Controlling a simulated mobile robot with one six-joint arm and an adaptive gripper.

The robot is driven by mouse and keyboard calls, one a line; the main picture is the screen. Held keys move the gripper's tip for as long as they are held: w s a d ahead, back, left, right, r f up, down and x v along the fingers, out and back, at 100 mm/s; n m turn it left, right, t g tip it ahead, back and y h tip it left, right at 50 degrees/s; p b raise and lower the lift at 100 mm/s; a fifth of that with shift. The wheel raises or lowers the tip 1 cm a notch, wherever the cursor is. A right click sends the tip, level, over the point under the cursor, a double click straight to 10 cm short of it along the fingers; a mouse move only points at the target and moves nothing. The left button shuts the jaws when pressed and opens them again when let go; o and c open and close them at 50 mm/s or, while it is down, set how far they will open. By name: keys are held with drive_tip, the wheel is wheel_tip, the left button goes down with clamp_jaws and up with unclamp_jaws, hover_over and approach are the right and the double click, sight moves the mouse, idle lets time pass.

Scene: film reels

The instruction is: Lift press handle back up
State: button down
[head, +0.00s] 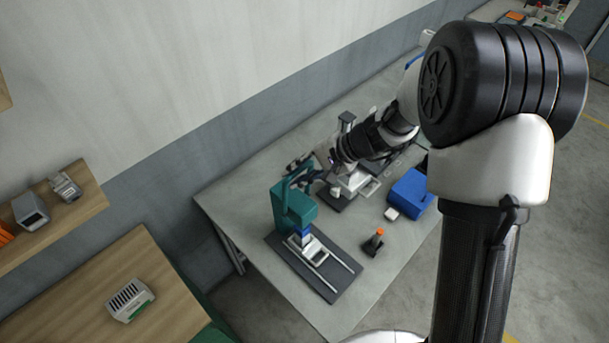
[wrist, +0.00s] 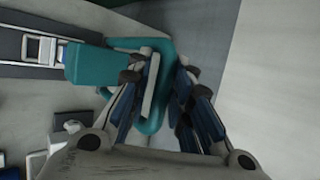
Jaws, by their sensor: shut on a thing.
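The press (head: 293,209) is teal and stands on a dark base plate on the grey table. Its teal handle (wrist: 166,46) is a curved loop at the top of the press in the wrist view, partly hidden by my fingers. My gripper (head: 308,172) is at the top of the press, reaching in from the right. In the wrist view my gripper (wrist: 166,72) has its blue-padded fingers around the handle and is shut on it. A pale bar shows between the fingers. The exact contact is hard to see.
An orange-tipped dark object (head: 374,242), a small white block (head: 391,214) and a blue box (head: 411,193) are on the table right of the press. A second device (head: 350,182) stands behind. A wooden table (head: 165,300) is at the lower left.

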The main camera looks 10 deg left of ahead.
drive_tip(key=shift+w+a+r, duration=0.1)
drive_tip(key=shift+a+r, duration=0.05)
drive_tip(key=shift+a, duration=0.1)
drive_tip(key=c, duration=1.8)
unclamp_jaws()
drive_tip(key=shift+o, duration=1.1)
drive_tip(key=shift+w+a, duration=0.1)
drive_tip(key=shift+a, duration=0.1)
drive_tip(key=shift+f, duration=0.2)
drive_tip(key=v, duration=1.2)
drive_tip(key=shift+d, duration=0.2)
drive_tip(key=shift+w, duration=0.1)
